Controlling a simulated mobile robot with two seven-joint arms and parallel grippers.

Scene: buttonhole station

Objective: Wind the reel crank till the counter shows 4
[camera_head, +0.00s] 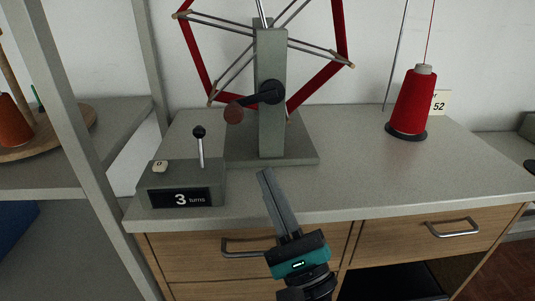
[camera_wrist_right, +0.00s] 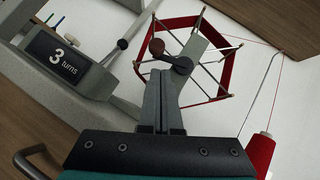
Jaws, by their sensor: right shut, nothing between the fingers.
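The reel (camera_head: 338,30) has a red hexagonal rim with thin grey spokes, on a grey post (camera_head: 271,130) with a flat base. Its black crank (camera_head: 266,93) ends in a brown knob (camera_head: 234,113), pointing left and slightly down; the knob also shows in the wrist view (camera_wrist_right: 157,47). The counter (camera_head: 180,197) reads "3 turns" and also shows in the wrist view (camera_wrist_right: 62,54). My left gripper is not in view.
A lever with a black ball (camera_head: 199,132) and a small "P" button (camera_head: 160,166) top the counter box. A red thread cone (camera_head: 415,102) stands at the right by a card reading 52. Drawers (camera_head: 440,235) lie below the tabletop. A grey shelf post (camera_head: 75,110) stands left.

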